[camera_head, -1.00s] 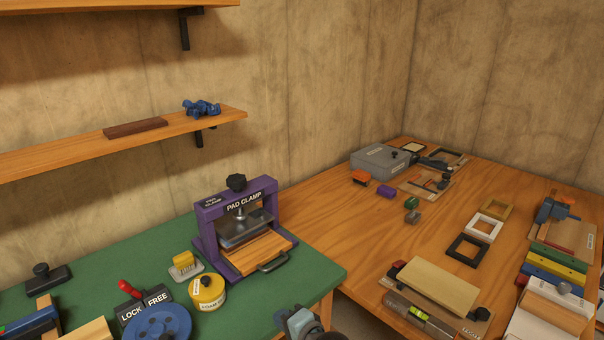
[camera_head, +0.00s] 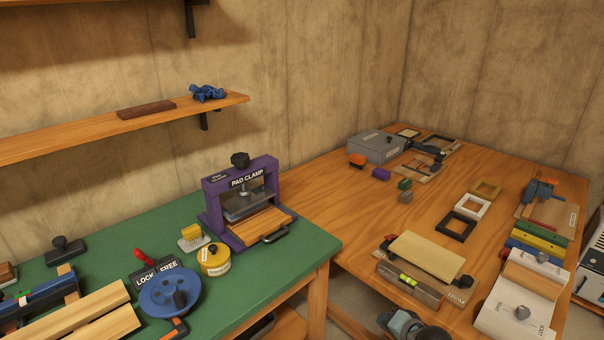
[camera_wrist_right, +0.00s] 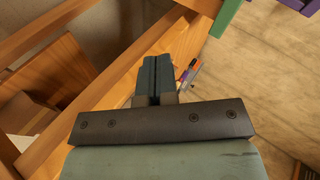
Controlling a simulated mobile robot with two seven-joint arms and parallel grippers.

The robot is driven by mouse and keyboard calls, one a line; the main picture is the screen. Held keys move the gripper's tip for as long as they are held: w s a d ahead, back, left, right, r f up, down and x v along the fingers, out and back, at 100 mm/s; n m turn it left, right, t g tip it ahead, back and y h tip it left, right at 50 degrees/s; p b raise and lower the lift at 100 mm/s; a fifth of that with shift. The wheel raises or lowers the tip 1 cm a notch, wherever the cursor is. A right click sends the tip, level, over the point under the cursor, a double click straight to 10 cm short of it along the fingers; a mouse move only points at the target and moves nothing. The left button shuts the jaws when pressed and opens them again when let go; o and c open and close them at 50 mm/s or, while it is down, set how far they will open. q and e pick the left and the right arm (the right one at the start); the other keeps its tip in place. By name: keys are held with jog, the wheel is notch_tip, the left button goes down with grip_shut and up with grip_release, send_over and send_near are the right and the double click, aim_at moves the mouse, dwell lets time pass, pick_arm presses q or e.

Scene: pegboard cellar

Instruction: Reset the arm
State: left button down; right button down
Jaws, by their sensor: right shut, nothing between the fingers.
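My right gripper (camera_head: 388,319) shows at the bottom edge of the head view, in front of the wooden table's near edge, with my wrist behind it cut off by the frame. In the right wrist view its two dark fingers (camera_wrist_right: 151,68) are pressed together with nothing between them. My left gripper is in neither view.
A green bench (camera_head: 115,233) holds a purple pad clamp (camera_head: 212,205), a yellow tin (camera_head: 213,262) and a blue wheel (camera_head: 160,296). The wooden table (camera_head: 345,215) carries a level (camera_head: 410,283), small frames and a grey box (camera_head: 376,147).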

jog(key=d+n+h, duration=0.1)
jog(key=d+h, duration=0.1)
jog(key=d, duration=1.2)
jog(key=s+a+f+n, duration=0.15)
jog(key=s+n, duration=0.55)
jog(key=s, duration=0.8)
jog(key=s+a+f+n, duration=0.15)
jog(key=s+n, duration=0.55)
jog(key=s, duration=0.8)
jog(key=a+r+m, duration=0.2)
jog(key=a+m, duration=0.3)
jog(key=a, duration=0.9)
notch_tip(320, 180, up, 11)
jog(key=t+p, duration=0.1)
jog(key=p, duration=1.1)
jog(key=shift+w+d+r+n, duration=0.15)
jog(key=shift+d+r+n, duration=0.05)
jog(key=shift+d+n, duration=0.15)
